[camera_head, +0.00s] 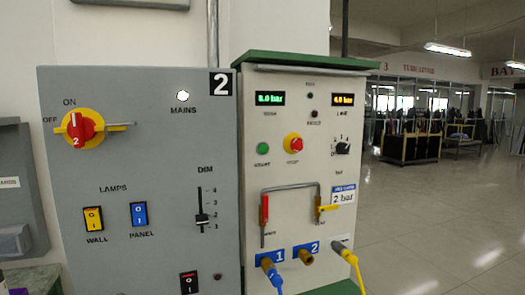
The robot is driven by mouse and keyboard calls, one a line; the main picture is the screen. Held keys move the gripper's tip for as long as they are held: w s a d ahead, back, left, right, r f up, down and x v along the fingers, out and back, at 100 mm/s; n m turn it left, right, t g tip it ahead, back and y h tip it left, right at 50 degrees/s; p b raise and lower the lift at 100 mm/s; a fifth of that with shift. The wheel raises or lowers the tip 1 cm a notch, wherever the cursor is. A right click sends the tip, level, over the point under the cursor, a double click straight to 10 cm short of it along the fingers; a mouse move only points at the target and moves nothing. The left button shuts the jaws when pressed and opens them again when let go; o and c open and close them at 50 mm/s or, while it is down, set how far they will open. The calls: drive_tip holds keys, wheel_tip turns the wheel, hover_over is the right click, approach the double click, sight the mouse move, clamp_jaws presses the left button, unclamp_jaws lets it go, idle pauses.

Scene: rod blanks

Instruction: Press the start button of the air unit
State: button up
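The air unit (316,90) is a cream panel with a green top, right of the grey switch panel. Its green start button (263,149) sits on the left side of the face, with a blurred label below. A red stop button (295,144) on a yellow base is to its right. A green display (270,99) reads about 8.0 bar and an amber display (343,100) about 4.0 bar. Nothing covers the start button. I cannot tell from its look whether it is pressed or lit. My gripper is not in view.
A red lever (264,214) hangs upright and a yellow lever (328,208) lies level below the buttons. Blue (273,275) and yellow (352,261) hoses stick out at the bottom. The grey panel (140,250) has a protruding rotary switch (80,129). Open floor lies right.

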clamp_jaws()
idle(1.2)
